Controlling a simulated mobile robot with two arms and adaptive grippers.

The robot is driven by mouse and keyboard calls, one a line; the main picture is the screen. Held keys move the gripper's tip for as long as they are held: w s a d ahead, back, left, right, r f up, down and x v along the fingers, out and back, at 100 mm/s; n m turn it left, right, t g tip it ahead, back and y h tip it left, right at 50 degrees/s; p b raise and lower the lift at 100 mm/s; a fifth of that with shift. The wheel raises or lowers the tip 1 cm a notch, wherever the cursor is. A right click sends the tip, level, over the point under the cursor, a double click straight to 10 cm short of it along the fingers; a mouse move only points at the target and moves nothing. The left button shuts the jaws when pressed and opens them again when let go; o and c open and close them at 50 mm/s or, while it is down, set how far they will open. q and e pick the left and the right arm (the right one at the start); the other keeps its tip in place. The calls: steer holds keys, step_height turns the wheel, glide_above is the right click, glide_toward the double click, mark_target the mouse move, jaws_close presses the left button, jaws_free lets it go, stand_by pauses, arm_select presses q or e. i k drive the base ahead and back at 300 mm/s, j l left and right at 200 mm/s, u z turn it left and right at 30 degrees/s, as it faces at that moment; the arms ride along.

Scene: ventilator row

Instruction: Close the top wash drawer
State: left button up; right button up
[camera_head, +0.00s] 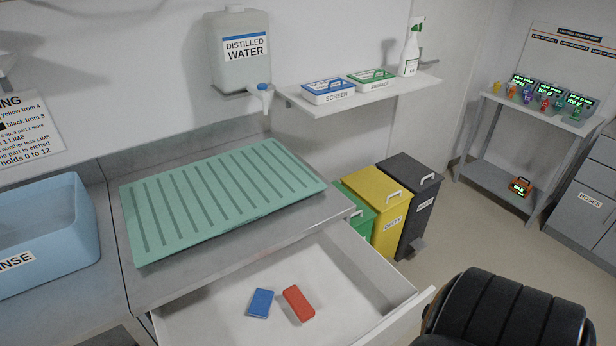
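The top wash drawer (352,282) is pulled out from under the grey wash counter, open toward the lower right of the head view. Its inside is pale. A blue block (261,303) and a red block (298,303) lie apart on its floor. Its front panel (408,313) stands out well clear of the counter edge. The near part of the drawer is cut off by the bottom of the picture. Neither of my grippers is in view.
A green ribbed drying mat (220,196) lies on the counter (190,282) above the drawer, beside a blue rinse basin (45,235). Green, yellow (375,208) and black bins (413,205) stand right of the drawer. Floor shows between bins and the metal trolley (512,175).

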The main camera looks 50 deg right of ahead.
mark_target(357, 298)
steer(key=k+l+z, duration=0.2)
steer(key=k+l, duration=0.15)
steer(key=k+l+z, duration=0.2)
steer(key=l, duration=0.25)
steer(key=k, duration=0.1)
